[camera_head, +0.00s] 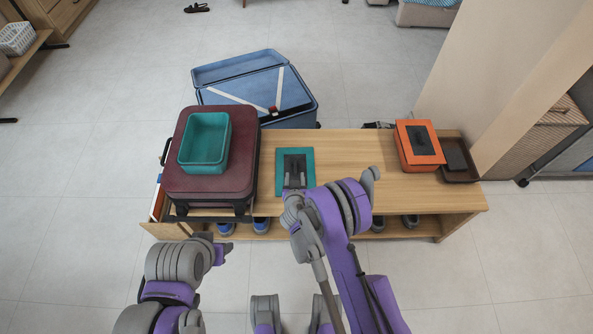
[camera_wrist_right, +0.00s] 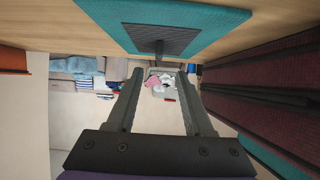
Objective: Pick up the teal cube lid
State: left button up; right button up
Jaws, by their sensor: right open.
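The teal cube lid (camera_head: 281,166) lies flat on the wooden bench, right of the burgundy suitcase. In the right wrist view the lid (camera_wrist_right: 222,20) shows at the top, with a dark centre panel and a small dark knob. My right gripper (camera_head: 295,178) is over the lid's near part in the head view and hides some of it. In the right wrist view its fingers (camera_wrist_right: 160,75) are apart with nothing between them; the knob is close to their tips. Contact cannot be told. My left gripper (camera_head: 221,250) is in front of the bench, its jaws unclear.
An open teal box (camera_head: 204,140) sits on the burgundy suitcase (camera_head: 240,165). A blue open suitcase (camera_head: 300,95) stands behind. An orange box (camera_head: 402,150) and a dark tray (camera_head: 462,178) are at the bench's right end. The bench top (camera_head: 355,155) between is clear. Shoes sit below.

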aim_at(295, 169)
jog(key=x, duration=0.7)
jog(key=shift+d+f+b, duration=0.15)
jog(key=shift+f+b, duration=0.2)
jog(key=shift+f, duration=0.1)
grip_shut()
